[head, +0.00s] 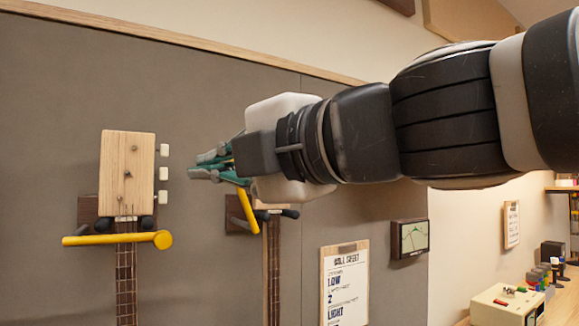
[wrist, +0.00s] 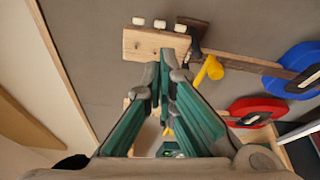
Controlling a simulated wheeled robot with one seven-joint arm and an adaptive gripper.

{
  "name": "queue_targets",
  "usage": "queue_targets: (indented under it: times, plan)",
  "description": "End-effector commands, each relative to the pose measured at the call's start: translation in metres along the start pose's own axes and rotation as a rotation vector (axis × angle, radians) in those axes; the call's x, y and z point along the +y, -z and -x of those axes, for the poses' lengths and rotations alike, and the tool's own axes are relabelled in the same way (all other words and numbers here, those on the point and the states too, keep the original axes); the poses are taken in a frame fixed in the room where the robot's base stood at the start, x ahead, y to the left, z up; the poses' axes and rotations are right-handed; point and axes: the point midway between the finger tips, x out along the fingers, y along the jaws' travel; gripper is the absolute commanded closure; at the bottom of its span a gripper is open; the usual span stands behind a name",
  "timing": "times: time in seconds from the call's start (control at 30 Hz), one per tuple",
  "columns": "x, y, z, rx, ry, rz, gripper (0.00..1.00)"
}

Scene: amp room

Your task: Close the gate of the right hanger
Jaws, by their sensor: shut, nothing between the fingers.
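The right hanger (head: 238,222) is partly hidden behind my gripper. Its yellow gate (head: 247,211) slants steeply, its upper end near my gripper, and does not lie level across the neck. The right instrument's neck (head: 273,262) hangs there, its headstock mostly covered by my gripper. The left hanger (head: 89,210) holds an instrument with a pale wooden headstock (head: 127,170), also in the wrist view (wrist: 150,46). Its yellow gate (head: 115,239) lies level across the neck. My gripper (head: 196,172) is shut and empty, between the two headstocks.
A wall sheet (head: 345,285) and a meter (head: 410,239) hang right of the right instrument. A cream box (head: 503,304) stands on the bench at lower right. The wrist view shows a blue instrument body (wrist: 292,68) and a red one (wrist: 258,110).

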Motion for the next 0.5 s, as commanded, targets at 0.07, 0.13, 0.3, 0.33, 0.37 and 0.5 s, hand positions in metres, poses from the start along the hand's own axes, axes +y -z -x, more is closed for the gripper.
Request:
queue_targets:
  times: [0.07,0.13,0.3,0.33,0.37,0.5]
  plan:
    - [-0.003,0.000,-0.019,0.003,0.002,-0.001,1.00]
    - [-0.003,0.000,-0.033,0.003,0.002,0.000,1.00]
    - [-0.001,-0.006,-0.055,-0.003,-0.001,-0.001,1.00]
    - [0.000,-0.011,-0.052,-0.004,-0.001,0.000,1.00]
    - [0.000,-0.015,-0.050,-0.004,-0.001,0.000,1.00]
    - [0.000,-0.030,-0.045,-0.001,-0.001,0.000,1.00]
